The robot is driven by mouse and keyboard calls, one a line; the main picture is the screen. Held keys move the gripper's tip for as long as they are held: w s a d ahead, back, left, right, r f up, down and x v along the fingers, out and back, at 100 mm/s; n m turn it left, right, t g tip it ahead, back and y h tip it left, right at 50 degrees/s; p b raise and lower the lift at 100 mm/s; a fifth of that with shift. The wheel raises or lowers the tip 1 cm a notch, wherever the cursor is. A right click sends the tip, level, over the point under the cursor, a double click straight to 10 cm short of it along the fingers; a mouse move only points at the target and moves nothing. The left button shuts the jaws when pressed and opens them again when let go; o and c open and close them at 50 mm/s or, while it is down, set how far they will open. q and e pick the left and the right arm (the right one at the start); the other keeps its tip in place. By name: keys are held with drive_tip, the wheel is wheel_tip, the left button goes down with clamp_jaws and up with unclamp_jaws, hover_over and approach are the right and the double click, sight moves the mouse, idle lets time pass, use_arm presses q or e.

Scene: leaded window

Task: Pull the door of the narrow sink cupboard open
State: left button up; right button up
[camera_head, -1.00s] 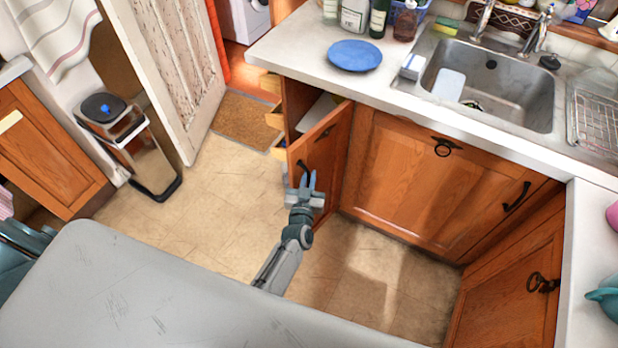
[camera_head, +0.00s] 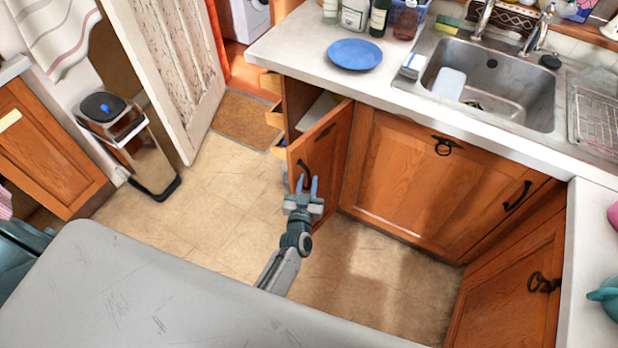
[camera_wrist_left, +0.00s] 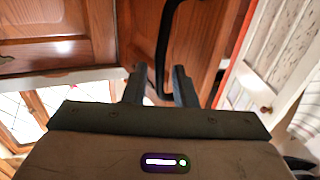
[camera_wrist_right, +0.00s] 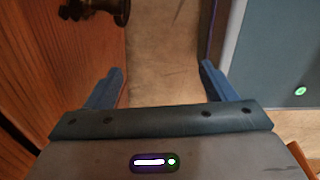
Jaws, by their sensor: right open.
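The narrow sink cupboard's wooden door (camera_head: 325,145) stands partly open in the head view, swung out from the cabinet left of the wide panel under the sink. Its dark bar handle (camera_head: 304,173) is upright near the door's free edge. My left gripper (camera_head: 307,187) is open at the handle's lower part. In the left wrist view the handle (camera_wrist_left: 163,60) runs down between the two spread fingers (camera_wrist_left: 160,85), with small gaps on both sides. My right gripper (camera_wrist_right: 163,85) is open and empty in the right wrist view; it is out of the head view.
The worktop (camera_head: 290,50) with a blue plate (camera_head: 355,55) overhangs the cupboard. Floor (camera_head: 225,190) is clear left of the door. A wooden panel with a dark knob (camera_wrist_right: 98,10) is close beside my right gripper.

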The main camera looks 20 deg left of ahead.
use_arm(q)
drive_tip(key=s+d+b, duration=0.1)
drive_tip(key=s, duration=0.7)
drive_tip(key=shift+s+d+b, duration=0.25)
drive_tip(key=shift+d+b, duration=0.05)
drive_tip(key=shift+b, duration=0.1)
